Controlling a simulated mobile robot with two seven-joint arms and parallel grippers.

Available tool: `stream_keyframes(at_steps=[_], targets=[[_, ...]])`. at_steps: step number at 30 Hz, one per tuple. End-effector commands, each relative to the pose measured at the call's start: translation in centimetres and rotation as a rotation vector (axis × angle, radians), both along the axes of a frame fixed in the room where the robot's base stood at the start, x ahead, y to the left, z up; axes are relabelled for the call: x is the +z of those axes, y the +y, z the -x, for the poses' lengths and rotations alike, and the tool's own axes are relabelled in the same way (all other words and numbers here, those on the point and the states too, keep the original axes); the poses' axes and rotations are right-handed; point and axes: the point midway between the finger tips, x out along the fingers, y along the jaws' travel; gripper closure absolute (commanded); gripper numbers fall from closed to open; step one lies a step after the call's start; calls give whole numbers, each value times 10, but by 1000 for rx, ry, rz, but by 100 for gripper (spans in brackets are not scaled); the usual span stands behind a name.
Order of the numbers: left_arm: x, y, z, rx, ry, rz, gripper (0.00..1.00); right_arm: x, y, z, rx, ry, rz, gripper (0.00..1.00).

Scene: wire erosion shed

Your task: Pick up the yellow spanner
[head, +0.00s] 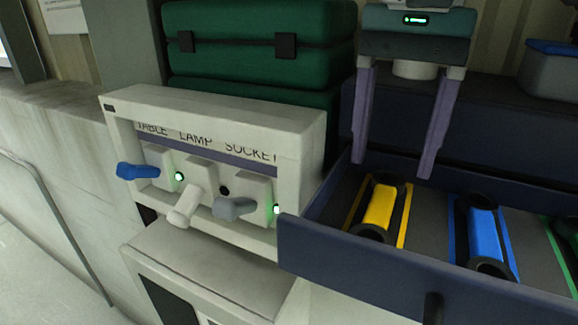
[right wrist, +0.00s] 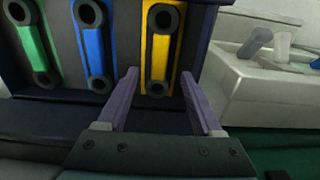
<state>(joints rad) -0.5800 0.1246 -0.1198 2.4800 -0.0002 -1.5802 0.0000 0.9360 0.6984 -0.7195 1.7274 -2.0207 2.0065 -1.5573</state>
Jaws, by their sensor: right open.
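The yellow spanner (head: 378,209) lies in an open dark blue drawer (head: 370,259), on a lane edged with yellow strips. It has a yellow middle and dark ring ends. It also shows in the right wrist view (right wrist: 160,57), beyond and roughly between the fingertips. My right gripper (head: 393,170) is open and empty, with purple fingers pointing down over the drawer's back part. In the right wrist view the gripper (right wrist: 160,75) has its two fingers spread, apart from the spanner. My left gripper is not in view.
A blue spanner (head: 484,233) lies right of the yellow one. A green spanner (right wrist: 34,47) lies beyond it. A white socket panel (head: 215,110) with several levers stands left of the drawer. Green cases (head: 260,40) stand behind. The drawer walls rise around the spanners.

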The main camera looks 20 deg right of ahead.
Motion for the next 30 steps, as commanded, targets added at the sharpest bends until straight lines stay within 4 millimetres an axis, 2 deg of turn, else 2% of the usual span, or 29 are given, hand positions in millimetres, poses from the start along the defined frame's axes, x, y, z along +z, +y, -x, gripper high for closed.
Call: stream_keyframes(at_steps=[5, 12, 16, 22, 23, 30], targets=[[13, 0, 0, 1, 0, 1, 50, -8, 1, 2, 0, 6, -2, 32], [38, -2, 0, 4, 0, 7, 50, -39, 4, 5, -2, 6, -3, 32], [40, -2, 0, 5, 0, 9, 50, -52, 4, 4, -1, 1, -2, 32], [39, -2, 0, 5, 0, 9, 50, -54, 3, 4, 0, 0, -1, 32], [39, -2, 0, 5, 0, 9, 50, -54, 3, 4, 0, 0, -1, 34], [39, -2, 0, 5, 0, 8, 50, -54, 3, 4, 0, 0, -1, 61]])
